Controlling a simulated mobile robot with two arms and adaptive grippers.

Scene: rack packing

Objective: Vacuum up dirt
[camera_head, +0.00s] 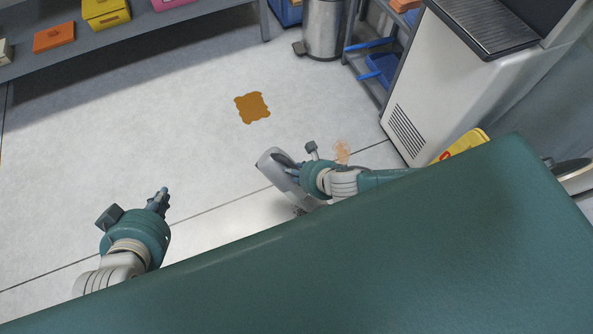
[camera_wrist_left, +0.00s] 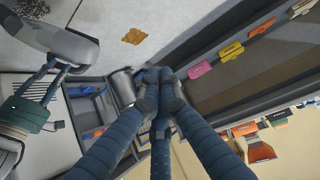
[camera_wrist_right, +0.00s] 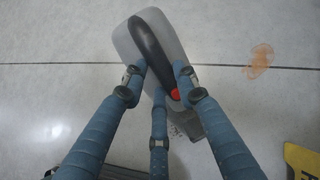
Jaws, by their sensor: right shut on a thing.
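My right gripper (camera_head: 285,170) is shut on the dark handle of a grey handheld vacuum (camera_head: 273,164). In the right wrist view, the vacuum's handle (camera_wrist_right: 150,45) with its red button (camera_wrist_right: 175,94) lies between my fingers, and the grey body is over the floor. A brown dirt patch (camera_head: 252,107) lies on the floor beyond the vacuum. A fainter orange patch (camera_head: 342,151) lies to the right of the vacuum, apart from it; it also shows in the right wrist view (camera_wrist_right: 260,61). My left gripper (camera_head: 161,197) is empty, its fingertips together in the left wrist view (camera_wrist_left: 160,78).
A grey shelf (camera_head: 150,42) with coloured boxes stands at the back left. A metal bin (camera_head: 322,28), a rack with blue trays (camera_head: 380,68) and a white machine (camera_head: 425,95) stand at the right. A yellow sign (camera_head: 462,146) is beside the machine.

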